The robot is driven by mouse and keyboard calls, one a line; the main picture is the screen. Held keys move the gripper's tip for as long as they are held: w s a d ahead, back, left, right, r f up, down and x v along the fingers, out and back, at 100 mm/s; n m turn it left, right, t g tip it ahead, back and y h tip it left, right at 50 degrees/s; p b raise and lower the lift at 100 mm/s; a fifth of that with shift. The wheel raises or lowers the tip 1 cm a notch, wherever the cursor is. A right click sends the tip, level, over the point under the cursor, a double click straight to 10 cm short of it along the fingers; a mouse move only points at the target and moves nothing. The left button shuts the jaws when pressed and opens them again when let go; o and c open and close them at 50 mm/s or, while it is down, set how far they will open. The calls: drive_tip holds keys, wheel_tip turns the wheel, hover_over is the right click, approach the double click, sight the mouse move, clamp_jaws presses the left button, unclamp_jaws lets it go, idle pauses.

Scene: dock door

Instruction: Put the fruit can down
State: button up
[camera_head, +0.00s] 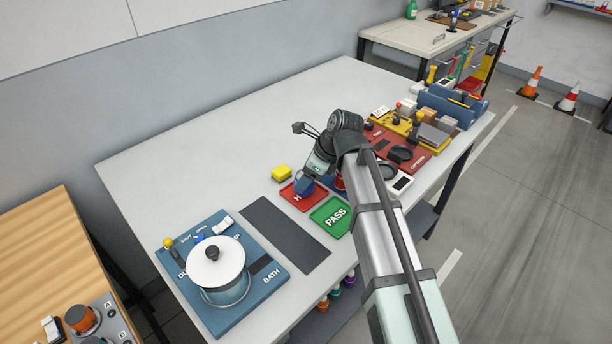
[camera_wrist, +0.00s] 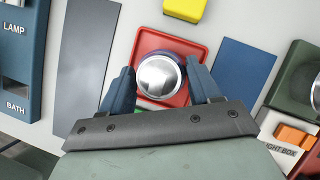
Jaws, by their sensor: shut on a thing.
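The fruit can (camera_wrist: 160,76) has a round silver top and a dark blue-purple edge. In the wrist view it sits between the two blue fingers of my gripper (camera_wrist: 161,90), which is shut on it. The can is over the red tray (camera_wrist: 142,44), whose rim shows around it. In the head view my gripper (camera_head: 307,182) is low over the same red tray (camera_head: 291,197), marked with a letter H; fingers and can are hard to tell apart there. I cannot tell whether the can touches the tray.
The green PASS tray (camera_head: 331,216) is right beside the red one. A yellow block (camera_head: 281,173) stands just behind. A dark mat (camera_head: 285,235) lies left, then a blue bath panel with a white-lidded pot (camera_head: 216,263). The table's back left (camera_head: 190,160) is clear.

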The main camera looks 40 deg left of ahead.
drive_tip(key=shift+f, duration=0.1)
drive_tip(key=o, duration=1.3)
drive_tip(key=shift+c, duration=0.2)
drive_tip(key=v, duration=1.2)
